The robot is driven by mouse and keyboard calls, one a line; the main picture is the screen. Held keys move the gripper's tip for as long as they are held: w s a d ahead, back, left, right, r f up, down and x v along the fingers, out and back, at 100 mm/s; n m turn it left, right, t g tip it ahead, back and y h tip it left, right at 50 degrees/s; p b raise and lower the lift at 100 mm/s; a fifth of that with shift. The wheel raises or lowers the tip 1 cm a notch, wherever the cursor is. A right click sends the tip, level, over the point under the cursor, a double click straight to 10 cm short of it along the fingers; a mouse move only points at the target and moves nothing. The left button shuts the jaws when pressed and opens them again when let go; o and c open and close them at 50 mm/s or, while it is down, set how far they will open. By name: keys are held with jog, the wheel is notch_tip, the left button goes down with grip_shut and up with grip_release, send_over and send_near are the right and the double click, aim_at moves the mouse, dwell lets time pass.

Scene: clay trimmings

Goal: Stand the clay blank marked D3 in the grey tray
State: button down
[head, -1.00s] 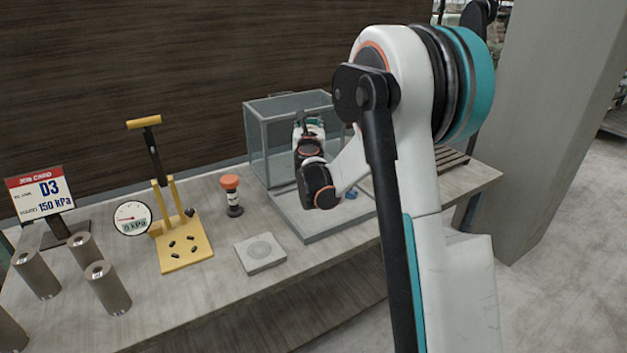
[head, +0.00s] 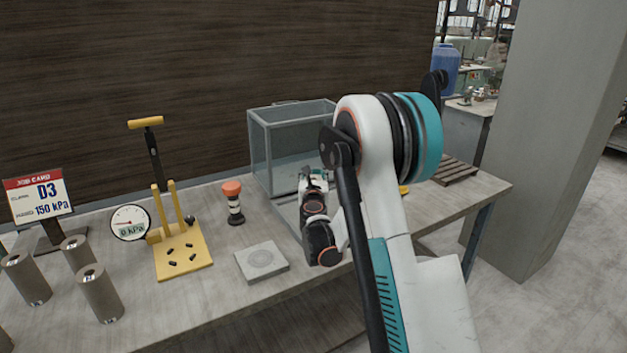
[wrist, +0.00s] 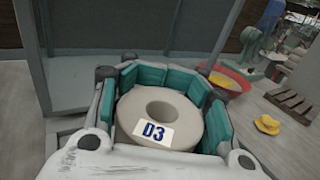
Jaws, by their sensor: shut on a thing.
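The clay blank D3 (wrist: 160,118) is a pale round piece with a central hole and a white label in blue print. In the wrist view it sits between the teal pads of my gripper (wrist: 165,105), which is shut on it. In the head view my gripper (head: 313,180) is in front of the glass-sided box (head: 258,160), above the bench; the blank cannot be made out there. A flat grey square slab (head: 245,266) with a ring mark lies on the bench to the gripper's left. I cannot tell whether it is the grey tray.
A yellow-handled pump (head: 182,262), a gauge (head: 130,222), an orange-topped post (head: 234,203), grey-brown cylinders (head: 100,295) and a job card (head: 38,200) stand to the left. A slatted rack (head: 455,172) lies right. The wrist view shows a red bowl (wrist: 243,76) and yellow piece (wrist: 267,124).

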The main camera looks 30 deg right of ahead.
jog(key=shift+f, duration=0.2)
jog(key=c, duration=0.9)
grip_release()
jog(key=shift+o, duration=0.2)
